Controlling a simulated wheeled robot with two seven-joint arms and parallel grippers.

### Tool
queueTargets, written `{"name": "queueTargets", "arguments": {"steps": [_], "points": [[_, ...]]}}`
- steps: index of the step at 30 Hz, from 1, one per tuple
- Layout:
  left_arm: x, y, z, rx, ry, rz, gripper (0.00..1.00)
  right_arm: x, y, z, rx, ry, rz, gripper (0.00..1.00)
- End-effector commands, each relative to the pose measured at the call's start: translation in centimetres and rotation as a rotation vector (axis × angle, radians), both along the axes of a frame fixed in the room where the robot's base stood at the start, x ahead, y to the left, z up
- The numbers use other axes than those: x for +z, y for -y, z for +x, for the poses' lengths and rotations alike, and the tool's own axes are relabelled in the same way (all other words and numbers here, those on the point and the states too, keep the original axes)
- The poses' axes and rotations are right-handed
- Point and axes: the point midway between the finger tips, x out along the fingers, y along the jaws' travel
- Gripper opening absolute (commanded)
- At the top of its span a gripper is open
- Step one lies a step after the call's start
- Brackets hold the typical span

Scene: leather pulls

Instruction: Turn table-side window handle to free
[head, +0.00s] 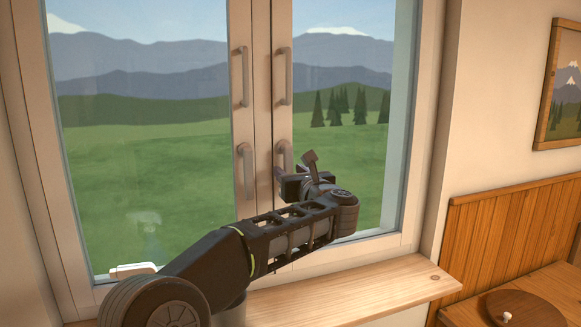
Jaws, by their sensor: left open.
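The window has two sashes meeting at a middle post. The right sash (345,140), nearer the table, carries an upper grey handle (283,77) that hangs vertically. A lower grey handle (284,156) on the same sash is partly hidden behind my left gripper (300,180). My left gripper is open, with its fingers in front of or beside that lower handle; I cannot tell whether they touch it. The left sash has an upper handle (240,77) and a lower handle (245,171), both vertical. My right gripper is not in view.
A wooden sill (390,287) runs below the window, under my left arm. A wooden table (555,290) with a round brown lidded object (522,310) stands at lower right. A framed picture (563,90) hangs on the right wall. A small white item (133,271) is at lower left.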

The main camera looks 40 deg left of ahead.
Motion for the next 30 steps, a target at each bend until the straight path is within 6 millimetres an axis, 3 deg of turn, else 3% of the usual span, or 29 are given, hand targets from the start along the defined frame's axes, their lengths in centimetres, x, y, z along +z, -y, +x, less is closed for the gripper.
{"name": "queueTargets", "arguments": {"steps": [9,24,30], "points": [[-0.05,-0.22,0.18,-0.001,0.0,0.0,0.41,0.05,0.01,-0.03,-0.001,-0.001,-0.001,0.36],[-0.04,-0.19,0.16,-0.001,0.0,0.0,0.0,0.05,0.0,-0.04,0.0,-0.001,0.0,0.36],[-0.04,-0.19,0.16,-0.001,0.0,0.0,0.0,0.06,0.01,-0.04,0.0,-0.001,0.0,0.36]]}}
